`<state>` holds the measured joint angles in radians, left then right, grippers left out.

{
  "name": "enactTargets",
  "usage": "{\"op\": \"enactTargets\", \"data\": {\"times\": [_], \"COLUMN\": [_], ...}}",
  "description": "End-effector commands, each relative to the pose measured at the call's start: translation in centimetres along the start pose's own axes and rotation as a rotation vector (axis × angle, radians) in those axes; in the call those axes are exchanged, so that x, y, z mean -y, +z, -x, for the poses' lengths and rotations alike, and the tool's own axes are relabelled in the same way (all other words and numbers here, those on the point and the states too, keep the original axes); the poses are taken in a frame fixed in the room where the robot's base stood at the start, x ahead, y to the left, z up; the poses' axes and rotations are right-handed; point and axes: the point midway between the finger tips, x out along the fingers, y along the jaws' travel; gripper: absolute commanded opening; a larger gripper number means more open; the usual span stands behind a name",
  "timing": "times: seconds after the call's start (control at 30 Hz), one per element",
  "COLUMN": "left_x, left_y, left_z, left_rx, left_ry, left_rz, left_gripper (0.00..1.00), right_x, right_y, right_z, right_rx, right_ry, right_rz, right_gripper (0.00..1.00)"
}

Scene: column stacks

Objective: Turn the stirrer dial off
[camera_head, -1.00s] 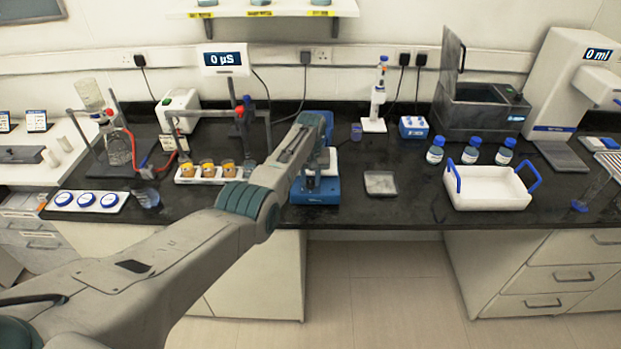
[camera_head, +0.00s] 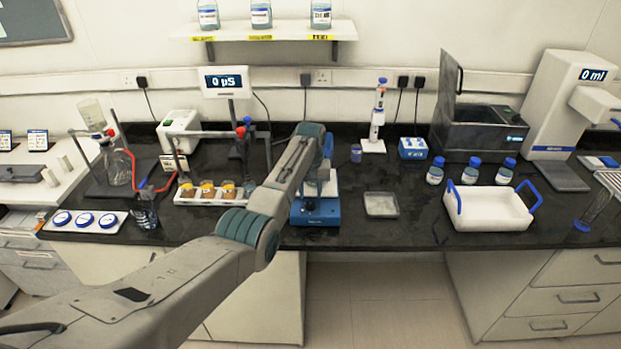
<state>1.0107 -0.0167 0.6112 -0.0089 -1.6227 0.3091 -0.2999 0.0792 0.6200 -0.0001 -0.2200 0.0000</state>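The stirrer (camera_head: 318,214) is a blue box with a pale top on the black bench, near the middle of the head view. My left arm reaches in from the lower left, and its wrist covers the stirrer's left and rear parts. My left gripper (camera_head: 310,188) points down just over the stirrer's front. Its fingers are small and dark here, so their opening and any contact cannot be told. The dial cannot be made out clearly on the stirrer's front. My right gripper is out of view.
A white rack with amber-filled jars (camera_head: 207,194) stands left, partly behind my arm. A white tray with blue handles (camera_head: 488,212) and several blue-capped bottles stand further right. Bench between dish and tray is clear.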

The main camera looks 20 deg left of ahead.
Motion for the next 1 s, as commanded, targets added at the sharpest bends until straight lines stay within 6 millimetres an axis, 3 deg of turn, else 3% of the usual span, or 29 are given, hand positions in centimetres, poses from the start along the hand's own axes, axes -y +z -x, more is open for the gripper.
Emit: {"op": "enactTargets", "data": {"times": [0.3,0.5,0.83,1.0], "left_x": [-0.1,0.0,0.1,1.1], "left_y": [-0.1,0.0,0.1,1.5], "left_z": [5.6,7.0,6.9,3.4], "left_rx": [-0.004,-0.002,-0.002,-0.016], "left_ry": [0.001,0.001,0.0,0.002], "left_rz": [0.0,0.0,0.0,-0.009], "left_gripper": [0.37,0.37,0.37,0.37], "right_x": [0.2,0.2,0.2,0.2], "right_y": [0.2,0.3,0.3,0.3], "right_z": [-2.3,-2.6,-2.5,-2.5], "right_rx": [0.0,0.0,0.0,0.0], "right_ry": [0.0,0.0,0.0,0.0], "right_rz": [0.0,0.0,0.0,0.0], "right_gripper": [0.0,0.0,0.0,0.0]}}
